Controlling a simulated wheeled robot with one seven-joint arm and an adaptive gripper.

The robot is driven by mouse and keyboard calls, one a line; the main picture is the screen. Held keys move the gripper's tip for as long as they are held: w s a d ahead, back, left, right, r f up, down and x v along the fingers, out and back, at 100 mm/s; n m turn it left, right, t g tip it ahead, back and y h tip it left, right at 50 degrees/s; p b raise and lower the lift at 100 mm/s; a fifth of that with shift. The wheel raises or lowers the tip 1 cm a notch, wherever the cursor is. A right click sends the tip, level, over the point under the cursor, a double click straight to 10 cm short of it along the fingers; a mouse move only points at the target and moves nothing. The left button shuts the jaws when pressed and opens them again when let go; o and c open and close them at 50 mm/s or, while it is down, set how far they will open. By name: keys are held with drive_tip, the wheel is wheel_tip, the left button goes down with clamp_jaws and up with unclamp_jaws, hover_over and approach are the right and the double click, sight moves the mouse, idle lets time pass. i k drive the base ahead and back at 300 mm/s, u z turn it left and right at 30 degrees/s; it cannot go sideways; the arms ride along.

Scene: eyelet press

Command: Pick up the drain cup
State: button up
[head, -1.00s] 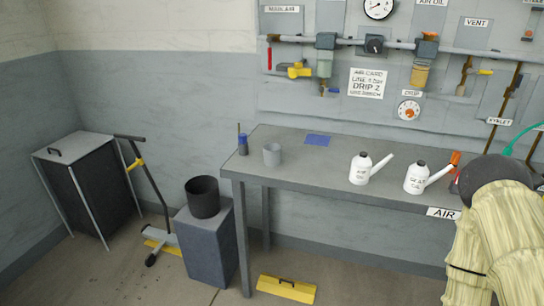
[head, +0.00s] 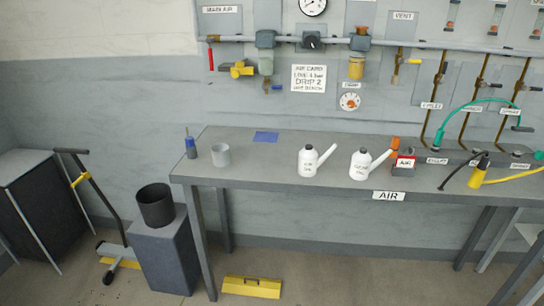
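A small grey cup (head: 221,155), which looks like the drain cup, stands upright on the grey workbench (head: 300,177) near its left end. A blue bottle with a thin stem (head: 191,147) stands just left of it, apart from it. A blue flat pad (head: 265,137) lies to its right, further back. My gripper and arm are not in the head view now.
Two white spouted oil cans (head: 311,161) (head: 361,164) stand mid-bench. A red block (head: 404,163) and a yellow tool with hoses (head: 478,174) lie further right. A dark bucket (head: 156,205) on a grey pedestal and a yellow box (head: 251,287) stand below.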

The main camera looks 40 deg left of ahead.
sight(221, 155)
drive_tip(key=z, duration=0.15)
drive_tip(key=i, duration=0.45)
drive_tip(key=u, duration=2)
